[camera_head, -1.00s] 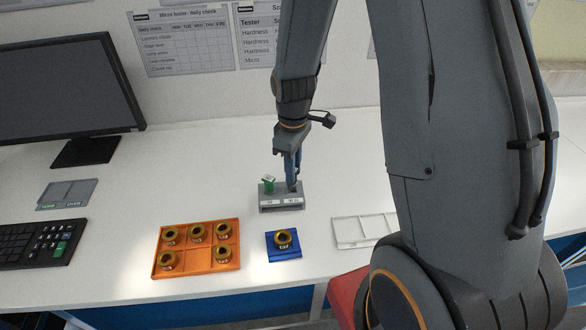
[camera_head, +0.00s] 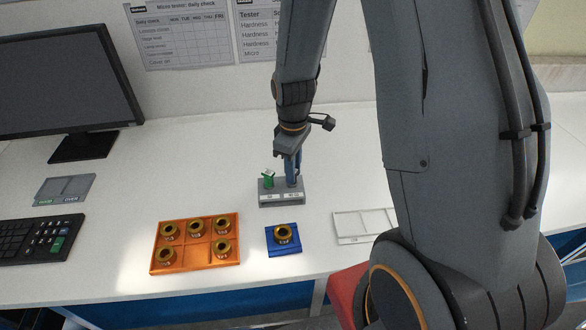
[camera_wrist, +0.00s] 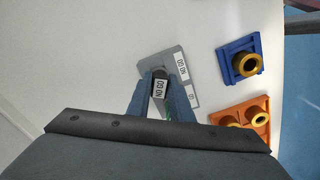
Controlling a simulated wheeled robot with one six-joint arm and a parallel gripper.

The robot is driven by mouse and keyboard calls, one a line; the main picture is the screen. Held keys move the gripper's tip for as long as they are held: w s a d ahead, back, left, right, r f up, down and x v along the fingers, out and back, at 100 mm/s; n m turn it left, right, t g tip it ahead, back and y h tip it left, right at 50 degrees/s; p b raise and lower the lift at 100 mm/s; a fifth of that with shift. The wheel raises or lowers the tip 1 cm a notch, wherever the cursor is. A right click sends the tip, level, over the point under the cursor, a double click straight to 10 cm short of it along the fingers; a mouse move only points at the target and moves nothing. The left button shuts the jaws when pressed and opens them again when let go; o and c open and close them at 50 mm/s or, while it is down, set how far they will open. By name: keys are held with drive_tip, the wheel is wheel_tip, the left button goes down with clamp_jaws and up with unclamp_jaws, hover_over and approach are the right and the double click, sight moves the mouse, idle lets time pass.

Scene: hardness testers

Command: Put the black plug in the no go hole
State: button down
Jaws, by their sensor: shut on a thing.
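My gripper (camera_wrist: 162,95) is shut on the black plug (camera_wrist: 160,74), whose white label reads NO GO in the wrist view. The grey stand (camera_wrist: 150,64) lies under the plug, with a NO GO label on its front. In the head view my gripper (camera_head: 291,184) is at the right side of the grey stand (camera_head: 268,202). A green plug (camera_head: 268,178) stands upright at the stand's left side. My fingers hide the plug's lower end and the right hole, so I cannot tell how deep the plug sits.
An orange tray (camera_head: 195,246) with several brass rings and a blue holder (camera_head: 290,246) with one ring lie in front of the stand. A white tray (camera_head: 349,229) is to the right. A keyboard (camera_head: 30,238) and monitor (camera_head: 60,85) are at left.

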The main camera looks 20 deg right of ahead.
drive_tip(key=c, duration=1.5)
unclamp_jaws()
drive_tip(key=shift+r+b, duration=0.7)
drive_tip(key=shift+r, duration=3.15)
drive_tip(key=shift+s, duration=0.1)
drive_tip(key=s+r+m, duration=0.1)
drive_tip(key=s+m, duration=0.2)
drive_tip(key=s+r+m, duration=0.1)
drive_tip(key=s+m, duration=0.2)
drive_tip(key=s, duration=0.1)
drive_tip(key=s+r+m+t, duration=0.1)
drive_tip(key=s+m, duration=0.2)
drive_tip(key=shift+s+a+r, duration=0.1)
drive_tip(key=shift+s+a, duration=0.05)
drive_tip(key=shift+s, duration=0.2)
